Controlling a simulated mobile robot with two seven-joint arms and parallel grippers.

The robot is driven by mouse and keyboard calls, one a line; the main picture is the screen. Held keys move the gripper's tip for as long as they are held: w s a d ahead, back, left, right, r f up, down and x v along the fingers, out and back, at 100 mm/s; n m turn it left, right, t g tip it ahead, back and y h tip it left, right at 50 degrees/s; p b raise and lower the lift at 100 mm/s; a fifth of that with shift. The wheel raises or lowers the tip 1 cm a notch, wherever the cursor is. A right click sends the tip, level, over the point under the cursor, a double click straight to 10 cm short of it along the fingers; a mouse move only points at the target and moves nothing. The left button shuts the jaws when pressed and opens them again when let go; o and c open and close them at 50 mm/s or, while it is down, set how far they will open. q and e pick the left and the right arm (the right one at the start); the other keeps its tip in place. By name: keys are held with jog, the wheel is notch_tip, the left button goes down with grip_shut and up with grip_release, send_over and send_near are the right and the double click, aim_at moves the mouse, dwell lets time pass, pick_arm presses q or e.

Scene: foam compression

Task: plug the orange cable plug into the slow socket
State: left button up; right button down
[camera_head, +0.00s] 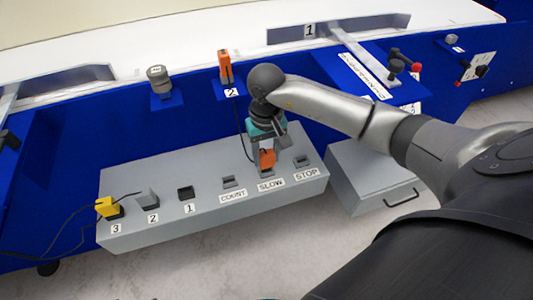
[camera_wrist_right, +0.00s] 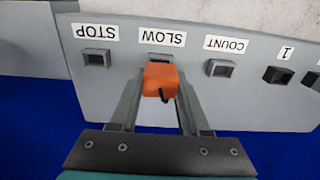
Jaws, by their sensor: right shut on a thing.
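The orange plug (camera_head: 267,158) is held in my right gripper (camera_head: 266,150), right at the slow socket (camera_head: 266,173) on the grey socket box (camera_head: 150,233). In the right wrist view the orange plug (camera_wrist_right: 159,79) sits between the fingers of the right gripper (camera_wrist_right: 160,85). It covers most of the slow socket (camera_wrist_right: 158,56), whose far rim shows above it. I cannot tell whether the plug tip is inside the socket or just above it. A dark cable runs down towards the plug from an orange connector (camera_head: 225,67) on the blue panel. My left gripper is not in view.
The stop socket (camera_head: 302,161) and count socket (camera_head: 229,182) flank the slow one and are empty. A grey handled case (camera_head: 375,178) stands right of the box.

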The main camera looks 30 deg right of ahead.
aim_at(267, 153)
jog(key=shift+f+b, duration=0.9)
jog(key=shift+f, duration=0.15)
dwell(0.4)
jog(key=shift+c, duration=1.5)
grip_release()
jog(key=shift+r+p, duration=2.05)
jog(key=shift+r, duration=1)
